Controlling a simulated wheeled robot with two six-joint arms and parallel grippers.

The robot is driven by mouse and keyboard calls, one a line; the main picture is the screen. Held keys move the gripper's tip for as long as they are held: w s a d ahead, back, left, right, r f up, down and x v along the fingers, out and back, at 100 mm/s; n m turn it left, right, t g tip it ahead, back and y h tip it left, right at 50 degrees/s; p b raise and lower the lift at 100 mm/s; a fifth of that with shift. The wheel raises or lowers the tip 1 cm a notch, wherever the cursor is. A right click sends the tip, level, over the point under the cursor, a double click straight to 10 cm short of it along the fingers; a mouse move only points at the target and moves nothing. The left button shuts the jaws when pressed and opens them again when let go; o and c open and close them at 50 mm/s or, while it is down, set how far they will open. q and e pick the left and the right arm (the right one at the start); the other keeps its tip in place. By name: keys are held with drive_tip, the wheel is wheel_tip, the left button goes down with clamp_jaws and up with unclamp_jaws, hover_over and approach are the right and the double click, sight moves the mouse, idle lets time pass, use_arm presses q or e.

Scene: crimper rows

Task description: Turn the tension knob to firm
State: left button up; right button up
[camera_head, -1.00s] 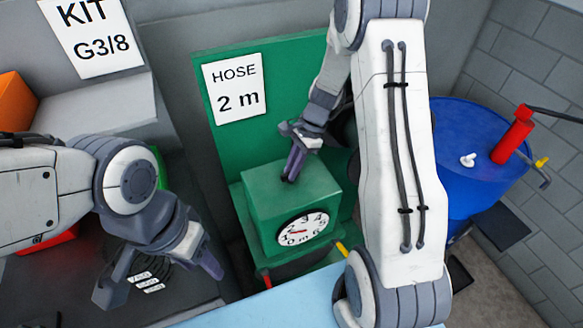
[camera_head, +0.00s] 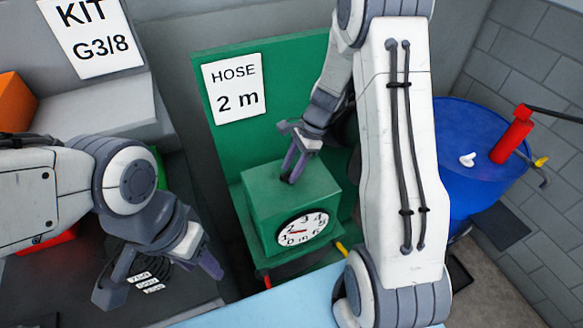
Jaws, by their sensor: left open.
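A green box (camera_head: 270,198) with a white numbered dial (camera_head: 302,230) on its front stands in front of a green panel. The dial has a red pointer toward its left side. My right gripper (camera_head: 290,180) points down with its fingertips at the top of the box. No knob can be made out; anything between the fingertips is too small or hidden to tell. My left gripper (camera_head: 160,284) is open and empty at the lower left, well apart from the box.
The green panel (camera_head: 225,150) bears a sign "HOSE 2 m" (camera_head: 235,88). A blue drum (camera_head: 480,150) with a red cylinder (camera_head: 512,135) stands at the right, beyond my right arm. A dark coil with white labels (camera_head: 143,279) lies behind my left gripper. A light blue surface (camera_head: 270,310) lies in front.

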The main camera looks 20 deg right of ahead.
drive_tip(key=b+v, duration=0.2)
drive_tip(key=v, duration=0.8)
drive_tip(key=shift+r, duration=0.15)
drive_tip(key=shift+d, duration=0.15)
drive_tip(key=s+a+n+h+b, duration=0.1)
drive_tip(key=s+a+n, duration=0.15)
drive_tip(key=a, duration=0.25)
drive_tip(key=s+a+n+b, duration=0.2)
drive_tip(key=a+n, duration=0.2)
drive_tip(key=s+a+f+n+b, duration=0.1)
drive_tip(key=s+a+n, duration=0.2)
drive_tip(key=s+n, duration=0.3)
drive_tip(key=s+a+f+n+h+b, duration=0.1)
drive_tip(key=s+a+f+n, duration=0.1)
drive_tip(key=s+n, duration=0.4)
drive_tip(key=s+a+f+n+h+b, duration=0.1)
drive_tip(key=s+a+n+b, duration=0.1)
drive_tip(key=s+a+n, duration=0.3)
drive_tip(key=s+n, duration=0.1)
drive_tip(key=s, duration=0.2)
drive_tip(key=shift+f+n, duration=0.2)
drive_tip(key=shift+n, duration=0.15)
drive_tip(key=shift+a, duration=0.2)
